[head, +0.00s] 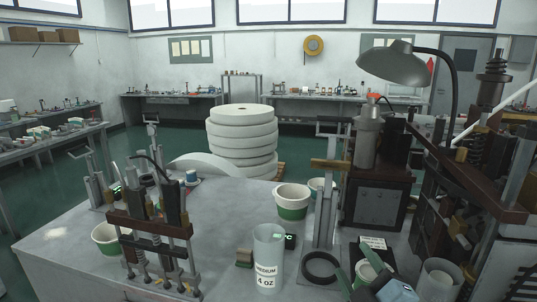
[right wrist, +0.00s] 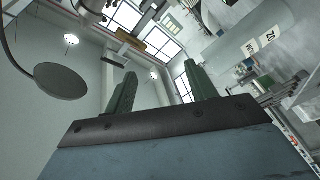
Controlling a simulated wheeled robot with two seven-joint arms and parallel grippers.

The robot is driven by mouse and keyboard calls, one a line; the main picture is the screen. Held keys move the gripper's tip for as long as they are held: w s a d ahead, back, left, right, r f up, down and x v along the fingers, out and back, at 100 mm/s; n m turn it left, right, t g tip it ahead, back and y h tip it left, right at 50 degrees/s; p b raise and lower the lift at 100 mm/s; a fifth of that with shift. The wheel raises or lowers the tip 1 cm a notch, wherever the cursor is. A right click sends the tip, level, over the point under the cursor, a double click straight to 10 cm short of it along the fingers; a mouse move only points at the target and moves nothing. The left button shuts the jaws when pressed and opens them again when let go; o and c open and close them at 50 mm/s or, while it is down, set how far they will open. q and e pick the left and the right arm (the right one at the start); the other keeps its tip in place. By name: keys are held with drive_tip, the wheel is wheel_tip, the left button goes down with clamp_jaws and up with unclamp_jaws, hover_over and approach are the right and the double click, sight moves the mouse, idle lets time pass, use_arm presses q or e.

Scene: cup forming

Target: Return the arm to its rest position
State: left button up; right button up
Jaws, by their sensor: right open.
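My right gripper (head: 354,259) is at the lower right of the head view, over the near right part of the bench. Its two dark green fingers stand apart with nothing held between them. The same fingers show in the right wrist view (right wrist: 160,88), pointing toward the ceiling and windows, apart and empty. My left gripper is in neither view.
A clear cylinder marked MEDIUM 4 OZ (head: 268,250) stands left of the gripper. A black ring (head: 321,282) lies between them. A dark machine (head: 376,205) and lamp (head: 402,62) stand behind. Another white-green cup (head: 291,212) stands mid-bench.

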drive_tip(key=s+d+f+m+g+h, duration=0.4)
drive_tip(key=s+f+m+g, duration=0.5)
drive_tip(key=f, duration=0.6)
drive_tip(key=s+d+f+m+g+y, duration=0.1)
drive_tip(key=s+f+g, duration=0.25)
drive_tip(key=s, duration=0.45)
drive_tip(key=s+d+f+m+g, duration=0.1)
drive_tip(key=s+f+g, duration=0.25)
drive_tip(key=s, duration=0.45)
wheel_tip(320, 180, down, 29)
drive_tip(key=s+b, duration=0.1)
drive_tip(key=b, duration=0.4)
drive_tip(key=s+d+f+b, duration=0.2)
drive_tip(key=s+f, duration=0.6)
drive_tip(key=f, duration=0.2)
drive_tip(key=s+d+f+g+b, duration=0.1)
drive_tip(key=s+d+f+b, duration=0.1)
drive_tip(key=s+f, duration=0.7)
drive_tip(key=shift+f+n+b, duration=0.4)
drive_tip(key=shift+f+b, duration=0.1)
drive_tip(key=shift+f, duration=0.25)
